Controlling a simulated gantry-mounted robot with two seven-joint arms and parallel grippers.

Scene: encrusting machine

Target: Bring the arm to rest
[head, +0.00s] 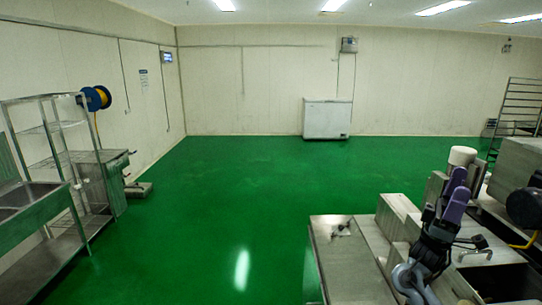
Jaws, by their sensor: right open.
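My right arm stands at the lower right of the head view, in front of the steel machine (345,265). My right gripper (476,246) is small and dark beside the arm's dark and purple links. It is open, and I see nothing held between its fingers. It appears over or near the recessed part of the machine; I cannot tell its exact height. My left arm and left gripper are not in view.
A steel sink (35,205) and a wire shelf rack (60,150) line the left wall. A white chest freezer (327,119) stands at the back wall. A tall rack (520,105) is at the far right. The green floor (235,200) in the middle is clear.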

